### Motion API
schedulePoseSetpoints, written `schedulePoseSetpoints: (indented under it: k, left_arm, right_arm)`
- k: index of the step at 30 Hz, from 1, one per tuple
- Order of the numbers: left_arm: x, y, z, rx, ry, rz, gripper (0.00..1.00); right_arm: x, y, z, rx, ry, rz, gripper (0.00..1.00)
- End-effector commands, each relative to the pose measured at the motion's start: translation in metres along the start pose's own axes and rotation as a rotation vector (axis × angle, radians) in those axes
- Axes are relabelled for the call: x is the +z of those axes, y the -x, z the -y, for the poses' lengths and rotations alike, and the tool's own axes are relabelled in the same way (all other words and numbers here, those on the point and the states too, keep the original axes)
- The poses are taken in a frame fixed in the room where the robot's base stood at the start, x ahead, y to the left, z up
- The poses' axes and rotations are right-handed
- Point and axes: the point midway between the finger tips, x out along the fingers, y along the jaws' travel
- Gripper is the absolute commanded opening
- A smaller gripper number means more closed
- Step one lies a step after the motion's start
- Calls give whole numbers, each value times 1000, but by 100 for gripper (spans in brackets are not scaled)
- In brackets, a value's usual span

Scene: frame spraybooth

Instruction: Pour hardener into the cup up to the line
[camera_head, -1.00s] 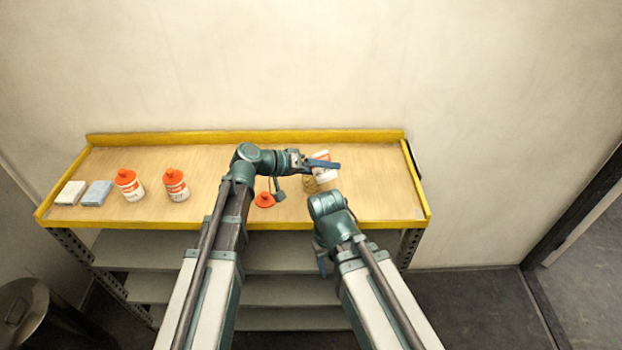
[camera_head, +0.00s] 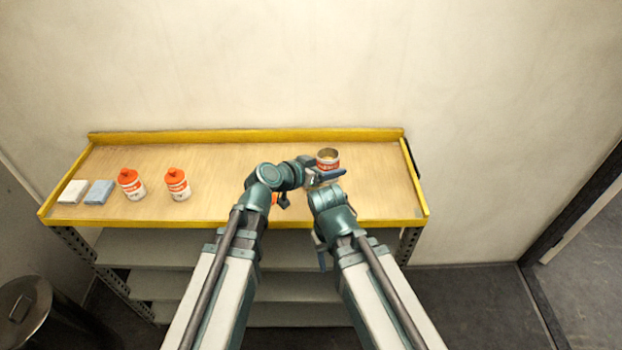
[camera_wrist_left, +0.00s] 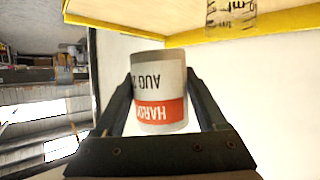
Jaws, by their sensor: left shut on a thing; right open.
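My left gripper (camera_head: 327,174) is shut on the hardener can (camera_head: 327,157), a white container with a red-orange label and an open top. The can is held about upright above the right part of the bench. In the left wrist view the can (camera_wrist_left: 158,92) sits between both fingers, its lettering upside down. The clear cup (camera_wrist_left: 232,18), with ml markings, stands on the bench at the top of that view, apart from the can. In the head view the cup is hidden behind my left gripper and arms. My right gripper (camera_head: 320,257) is open and low before the bench's front edge.
The bench (camera_head: 225,165) has a yellow raised rim. Two white bottles with orange caps (camera_head: 131,184) (camera_head: 177,184), a white block (camera_head: 73,191) and a blue block (camera_head: 99,192) stand at left. An orange cap (camera_head: 275,198) is mostly hidden by my left arm. A bin (camera_head: 25,310) stands lower left.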

Motion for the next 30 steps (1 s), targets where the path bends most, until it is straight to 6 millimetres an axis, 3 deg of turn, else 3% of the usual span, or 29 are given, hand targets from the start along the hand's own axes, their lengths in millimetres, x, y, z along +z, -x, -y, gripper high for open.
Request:
schedulePoseSetpoints:
  k: [10,22,30]
  left_arm:
    - [-4,2,0,0,2,0,6]
    - [-37,16,-3,1,3,0,6]
    - [-37,16,-3,1,3,0,6]
  right_arm:
    - [0,4,0,0,0,0,57]
    - [2,40,-4,0,0,0,57]
    - [2,40,-4,0,0,0,57]
